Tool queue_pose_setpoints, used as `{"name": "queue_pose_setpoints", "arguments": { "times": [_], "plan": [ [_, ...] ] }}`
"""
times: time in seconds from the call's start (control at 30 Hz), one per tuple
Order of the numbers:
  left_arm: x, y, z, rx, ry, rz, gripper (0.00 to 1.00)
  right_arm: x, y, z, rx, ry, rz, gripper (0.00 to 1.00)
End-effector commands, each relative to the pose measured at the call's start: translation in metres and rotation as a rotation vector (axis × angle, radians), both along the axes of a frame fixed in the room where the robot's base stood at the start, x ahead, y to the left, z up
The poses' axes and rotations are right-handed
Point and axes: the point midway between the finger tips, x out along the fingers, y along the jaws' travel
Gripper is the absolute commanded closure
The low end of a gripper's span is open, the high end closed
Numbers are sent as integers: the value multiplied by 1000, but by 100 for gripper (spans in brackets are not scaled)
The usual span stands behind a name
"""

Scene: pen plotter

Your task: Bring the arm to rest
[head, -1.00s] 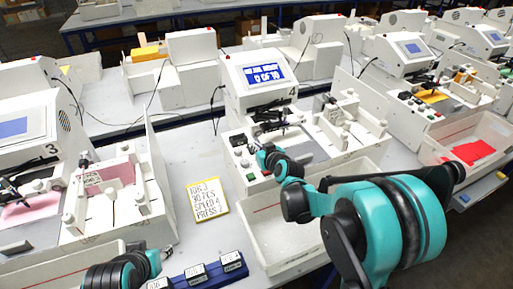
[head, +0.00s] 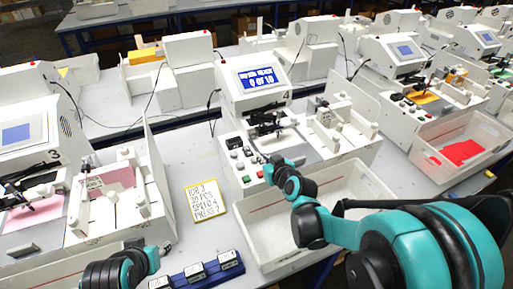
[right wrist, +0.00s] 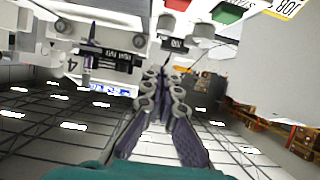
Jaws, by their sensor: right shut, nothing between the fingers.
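The plotter marked 4 (head: 253,82) stands mid-table in the head view. Its lit blue screen (head: 262,79) shows a small line of text over what looks like "0 of 10". Red and green buttons (head: 236,154) sit on its front panel. My right arm comes in from the right, and its wrist end (head: 283,176) is just in front of that panel. In the right wrist view my right gripper (right wrist: 166,76) is shut and empty, apart from the buttons. My left arm (head: 120,270) is low at the left; its fingers cannot be made out.
A job card (head: 205,199) lies left of the plotter. A white tray (head: 345,178) stands in front of it, under my right arm. A blue block with labelled parts (head: 196,272) is at the front edge. Another plotter (head: 25,132) is at left; a bin with red sheets (head: 480,133) is at right.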

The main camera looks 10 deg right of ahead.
Motion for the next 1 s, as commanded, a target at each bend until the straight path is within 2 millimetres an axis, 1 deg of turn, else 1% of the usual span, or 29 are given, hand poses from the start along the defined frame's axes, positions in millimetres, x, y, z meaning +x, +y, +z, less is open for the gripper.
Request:
{"name": "queue_pose_setpoints", "arguments": {
  "times": [0.03,0.1,0.2,0.67,0.77,0.87,0.97,1.0],
  "plan": [
    [0,0,2,0,0,0,60,-5,-1,1,0,0,0,100],
    [0,0,2,0,0,0,60,-10,-2,1,0,0,0,100],
    [0,0,2,0,0,0,60,-13,-2,1,0,0,0,100],
    [0,0,2,0,0,0,60,-13,-2,1,0,0,0,100],
    [0,0,1,0,0,0,60,-17,-1,2,0,10,2,100],
    [0,0,-1,0,0,0,60,-31,3,3,1,49,7,100],
    [0,0,-5,0,0,0,60,-59,8,4,1,124,8,100],
    [0,0,-7,0,0,0,60,-73,9,4,0,159,5,100]
  ]
}}
